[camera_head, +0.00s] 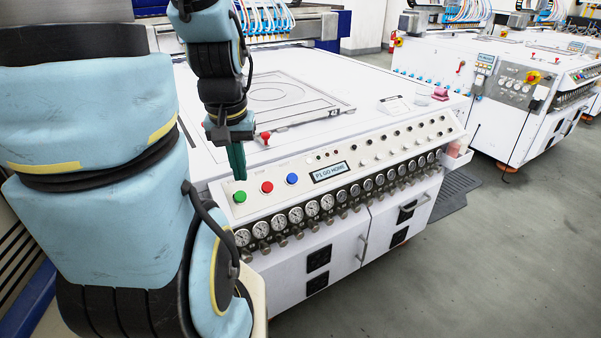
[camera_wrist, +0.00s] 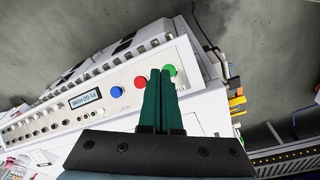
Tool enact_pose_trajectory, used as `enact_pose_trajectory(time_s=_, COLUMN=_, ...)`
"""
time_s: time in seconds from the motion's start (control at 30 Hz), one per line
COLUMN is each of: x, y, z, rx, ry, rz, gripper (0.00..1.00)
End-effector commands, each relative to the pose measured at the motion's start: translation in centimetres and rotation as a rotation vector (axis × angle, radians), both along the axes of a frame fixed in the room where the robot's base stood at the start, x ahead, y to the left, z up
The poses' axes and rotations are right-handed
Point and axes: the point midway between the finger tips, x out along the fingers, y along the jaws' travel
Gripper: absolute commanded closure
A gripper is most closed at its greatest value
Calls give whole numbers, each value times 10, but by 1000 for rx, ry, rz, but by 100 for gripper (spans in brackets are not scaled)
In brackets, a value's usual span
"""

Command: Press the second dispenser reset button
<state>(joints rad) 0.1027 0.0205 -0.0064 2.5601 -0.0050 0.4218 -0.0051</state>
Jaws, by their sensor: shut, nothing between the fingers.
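The machine's white control panel (camera_head: 330,167) slopes along its front edge. It carries a green button (camera_head: 239,197), a red button (camera_head: 267,187) and a blue button (camera_head: 292,179), then a display (camera_head: 329,172) reading "P1 GO HOME". Rows of small dark buttons or knobs (camera_head: 381,140) run to the right of the display. I cannot read which one is the second dispenser reset. My gripper (camera_head: 239,178) is shut and empty, pointing down over the panel's left end by the green button.
A row of round gauges (camera_head: 312,207) with knobs runs below the panel. A small red-topped part (camera_head: 265,138) stands on the machine's flat top (camera_head: 300,75) beside my gripper. A second similar machine (camera_head: 490,75) stands at the right. Grey floor (camera_head: 450,260) is clear in front.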

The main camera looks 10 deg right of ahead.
Motion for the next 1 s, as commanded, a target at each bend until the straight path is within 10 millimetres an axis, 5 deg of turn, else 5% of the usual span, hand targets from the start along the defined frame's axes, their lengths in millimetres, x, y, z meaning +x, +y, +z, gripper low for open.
enact_pose_trajectory(time_s=0.37, x=-1, y=-12, z=-10, rx=20, ry=59, rz=-107, gripper=100)
enact_pose_trajectory(time_s=0.7, x=-20, y=-50, z=-69, rx=225, ry=369, rz=-727, gripper=100)
enact_pose_trajectory(time_s=1.0, x=-23, y=-52, z=-96, rx=570, ry=633, rz=-1304, gripper=100)
